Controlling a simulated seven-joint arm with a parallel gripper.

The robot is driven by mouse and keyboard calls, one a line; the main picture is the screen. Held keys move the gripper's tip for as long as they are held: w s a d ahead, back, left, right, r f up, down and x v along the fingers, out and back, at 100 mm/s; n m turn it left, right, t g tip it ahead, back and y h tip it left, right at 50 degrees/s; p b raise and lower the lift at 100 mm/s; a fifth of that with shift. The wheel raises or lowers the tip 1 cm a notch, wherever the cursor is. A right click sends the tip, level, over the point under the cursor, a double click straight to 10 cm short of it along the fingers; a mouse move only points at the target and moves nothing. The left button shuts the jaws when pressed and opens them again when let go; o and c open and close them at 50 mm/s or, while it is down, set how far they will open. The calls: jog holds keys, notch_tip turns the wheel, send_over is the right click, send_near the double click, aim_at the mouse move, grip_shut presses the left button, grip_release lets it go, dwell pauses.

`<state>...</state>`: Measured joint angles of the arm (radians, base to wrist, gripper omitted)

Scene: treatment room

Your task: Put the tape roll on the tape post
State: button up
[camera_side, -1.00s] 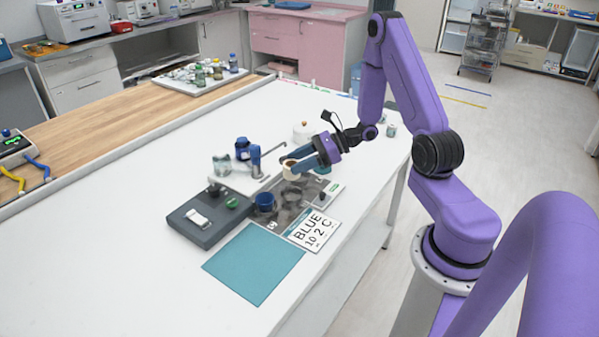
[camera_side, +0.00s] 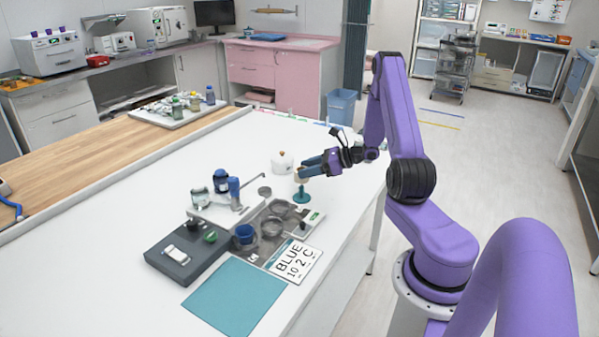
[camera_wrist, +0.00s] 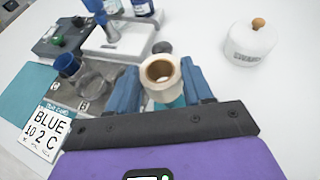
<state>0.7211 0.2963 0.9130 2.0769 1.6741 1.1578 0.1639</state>
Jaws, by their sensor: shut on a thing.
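My gripper (camera_side: 303,173) is shut on the tape roll (camera_side: 299,179), a cream ring with a brown core. In the wrist view the tape roll (camera_wrist: 161,88) sits between my two blue fingers (camera_wrist: 160,82), its hole facing up. The tape post (camera_side: 302,196) is teal with a round foot and stands on the white table. The roll is at or just above its top; I cannot tell whether the post is inside the hole. In the wrist view a teal part of the post (camera_wrist: 176,103) shows below the roll, the rest hidden.
A white lidded pot (camera_side: 282,163) with a wooden knob stands close behind the post. The table front right is clear.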

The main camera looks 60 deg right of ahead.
jog(key=shift+f, duration=2.85)
jog(key=shift+f, duration=0.55)
jog(key=o, duration=0.7)
jog(key=shift+o, duration=0.2)
jog(key=shift+s, duration=0.1)
jog(key=shift+v, duration=5.45)
jog(key=shift+d, duration=0.1)
